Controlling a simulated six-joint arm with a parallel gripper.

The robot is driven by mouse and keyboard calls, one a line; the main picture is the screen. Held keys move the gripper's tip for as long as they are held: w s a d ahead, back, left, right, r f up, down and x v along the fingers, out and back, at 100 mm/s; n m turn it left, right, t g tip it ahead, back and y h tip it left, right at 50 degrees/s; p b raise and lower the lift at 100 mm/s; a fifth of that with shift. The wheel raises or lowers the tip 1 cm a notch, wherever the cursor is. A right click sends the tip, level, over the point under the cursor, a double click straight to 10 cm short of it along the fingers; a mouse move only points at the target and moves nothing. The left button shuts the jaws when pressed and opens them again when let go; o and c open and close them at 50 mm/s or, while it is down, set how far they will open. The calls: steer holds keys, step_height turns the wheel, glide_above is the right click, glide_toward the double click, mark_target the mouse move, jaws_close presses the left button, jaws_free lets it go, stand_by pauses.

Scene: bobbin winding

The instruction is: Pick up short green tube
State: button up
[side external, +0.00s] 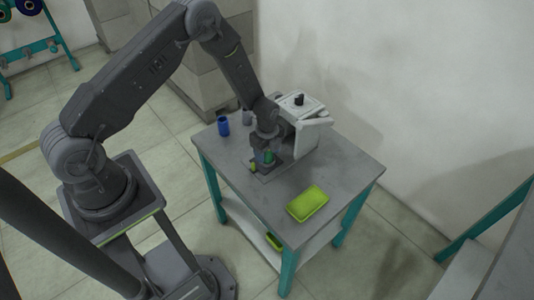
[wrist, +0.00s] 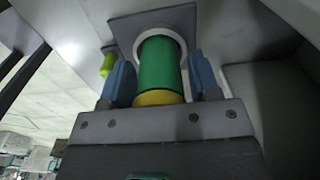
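The short green tube (wrist: 160,65) stands in a pale ring on a dark plate in the wrist view, with a yellow band at its end nearest my palm. In the side external view my gripper (side external: 266,148) points down at the plate beside the white machine.
The white machine (side external: 306,137) with a black knob stands right behind my gripper. A small yellow-green piece (wrist: 107,65) is left of the tube. A blue tube (side external: 223,126) stands at the table's back left. A lime tray (side external: 307,203) lies at the front right; bare tabletop surrounds it.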

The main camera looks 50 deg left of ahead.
steer(key=c, duration=0.9)
steer(key=shift+o, duration=0.2)
